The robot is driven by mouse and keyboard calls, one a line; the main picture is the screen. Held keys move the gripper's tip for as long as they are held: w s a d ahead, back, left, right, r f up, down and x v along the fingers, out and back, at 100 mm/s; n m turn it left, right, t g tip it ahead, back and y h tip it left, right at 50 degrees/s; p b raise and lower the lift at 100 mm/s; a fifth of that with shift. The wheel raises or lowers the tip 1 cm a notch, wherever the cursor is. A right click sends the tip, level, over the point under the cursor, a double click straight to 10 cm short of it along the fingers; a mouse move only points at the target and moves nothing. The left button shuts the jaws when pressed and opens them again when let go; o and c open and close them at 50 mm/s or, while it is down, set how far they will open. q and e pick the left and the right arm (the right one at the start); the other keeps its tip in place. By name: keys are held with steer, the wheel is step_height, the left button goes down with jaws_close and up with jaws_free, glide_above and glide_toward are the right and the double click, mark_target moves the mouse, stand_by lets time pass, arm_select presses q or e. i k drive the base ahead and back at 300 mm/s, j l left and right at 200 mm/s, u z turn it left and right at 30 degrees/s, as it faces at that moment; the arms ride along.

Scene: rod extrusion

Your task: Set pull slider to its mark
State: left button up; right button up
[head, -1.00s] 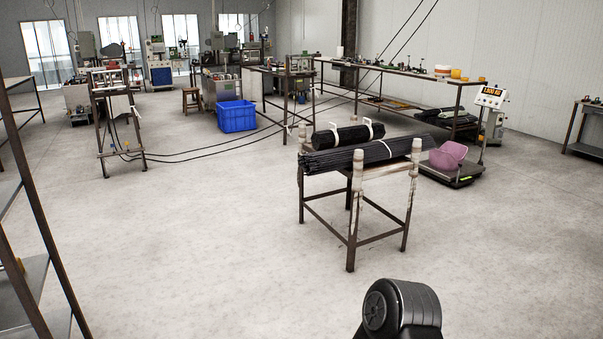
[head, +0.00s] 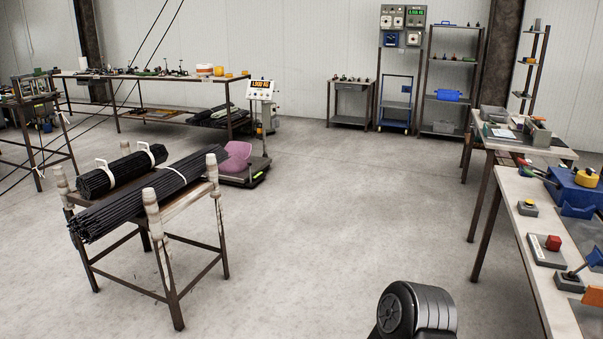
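I cannot make out a pull slider or its mark for certain in the head view. A black rounded part of my own arm shows at the bottom edge. Neither of my grippers is in view.
The long table (head: 541,291) runs along the right edge. A rack with bundles of black rods (head: 122,202) stands at the left. A scale (head: 261,90) holding a pink basket (head: 237,157) stands behind it. The floor (head: 340,215) between rack and table is clear.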

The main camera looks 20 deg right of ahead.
mark_target(553, 243)
steer(key=i+l+z, duration=0.4)
steer(key=i+z, duration=0.8)
steer(key=i, duration=0.2)
steer(key=i+j+z, duration=0.2)
steer(key=i+z, duration=0.35)
steer(key=i, duration=0.2)
steer(key=i+j+z, duration=0.15)
steer(key=i, duration=0.25)
